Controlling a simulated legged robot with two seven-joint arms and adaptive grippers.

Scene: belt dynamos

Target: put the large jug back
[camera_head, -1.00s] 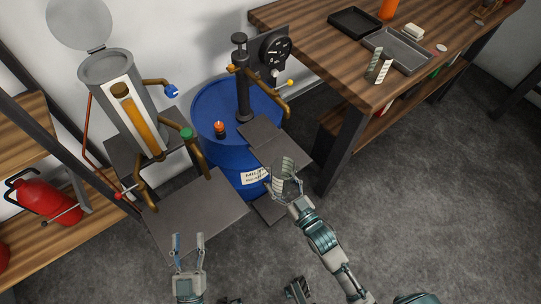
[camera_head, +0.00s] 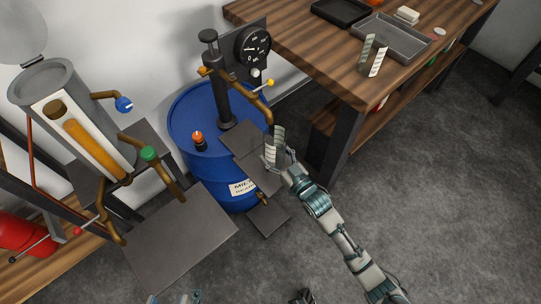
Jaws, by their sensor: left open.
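I cannot surely make out a large jug. A red vessel (camera_head: 24,236) stands on the left wooden shelf, cut by the left edge; whether it is the jug I cannot tell. My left gripper (camera_head: 172,298) shows only as two parted fingertips at the bottom edge, with nothing visible between them. My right gripper (camera_head: 275,148), on the arm from the lower right, is beside the blue drum's grey platform (camera_head: 257,160), just under the brown spout (camera_head: 268,112). Its ribbed fingers are seen nearly edge-on, so their gap is hidden.
The blue drum (camera_head: 190,150) carries a pump and dial (camera_head: 253,46). A grey lidded cylinder (camera_head: 50,88) with an amber column stands left, above a flat grey plate (camera_head: 180,240). The wooden table (camera_head: 300,50) holds trays and pale ribbed strips (camera_head: 372,56). The floor at right is clear.

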